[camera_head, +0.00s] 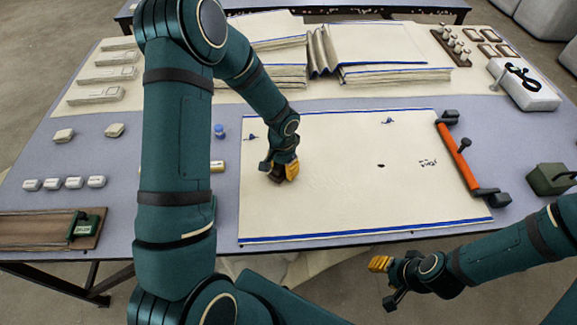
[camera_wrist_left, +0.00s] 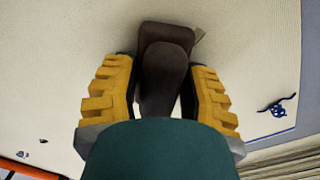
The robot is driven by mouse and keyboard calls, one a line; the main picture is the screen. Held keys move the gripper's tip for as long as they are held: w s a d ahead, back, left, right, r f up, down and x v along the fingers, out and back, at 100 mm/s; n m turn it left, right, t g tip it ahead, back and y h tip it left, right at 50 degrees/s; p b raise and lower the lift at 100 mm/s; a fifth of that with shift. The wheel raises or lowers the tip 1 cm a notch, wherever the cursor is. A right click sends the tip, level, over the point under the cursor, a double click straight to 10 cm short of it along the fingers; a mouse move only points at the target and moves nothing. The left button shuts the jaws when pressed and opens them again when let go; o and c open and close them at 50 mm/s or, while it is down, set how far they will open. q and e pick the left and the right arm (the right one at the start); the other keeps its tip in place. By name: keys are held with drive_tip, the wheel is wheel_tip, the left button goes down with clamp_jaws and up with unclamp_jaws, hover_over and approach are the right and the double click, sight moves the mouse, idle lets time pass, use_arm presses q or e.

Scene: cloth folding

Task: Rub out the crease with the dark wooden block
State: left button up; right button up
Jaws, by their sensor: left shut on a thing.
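A cream cloth (camera_head: 345,205) with blue stripes along its far and near edges lies flat on the table. My left gripper (camera_head: 282,168) is over the left part of the cloth, shut on the dark wooden block (camera_head: 276,176). In the left wrist view the block (camera_wrist_left: 166,60) sits between the yellow fingers, low over or on the cloth; contact is hard to tell. Faint marks show on the cloth just right of the block, but I cannot make out a clear crease. My right gripper (camera_head: 384,280) hangs off the table's front edge, its opening unclear.
An orange-handled bar (camera_head: 458,155) lies along the cloth's right edge. Folded cloth stacks (camera_head: 385,75) stand at the back. A green box (camera_head: 550,178) is at the right and a board with a green clamp (camera_head: 45,228) at the left. Blue thread (camera_head: 388,121) lies on the cloth.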

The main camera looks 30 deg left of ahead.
sight(263, 173)
use_arm(q)
drive_tip(key=shift+s+a, duration=0.55)
drive_tip(key=shift+a, duration=0.3)
drive_tip(key=shift+s+a, duration=0.55)
drive_tip(key=shift+a, duration=0.35)
drive_tip(key=shift+s+a, duration=0.55)
drive_tip(key=shift+a, duration=0.3)
drive_tip(key=shift+w+d, duration=0.75)
drive_tip(key=shift+d, duration=0.35)
drive_tip(key=shift+w+d, duration=0.5)
drive_tip(key=shift+d, duration=0.3)
drive_tip(key=shift+w+d, duration=0.45)
drive_tip(key=shift+d, duration=0.4)
drive_tip(key=shift+w+d, duration=0.5)
drive_tip(key=shift+d, duration=0.3)
drive_tip(key=shift+r+p, duration=1.95)
drive_tip(key=shift+r, duration=1)
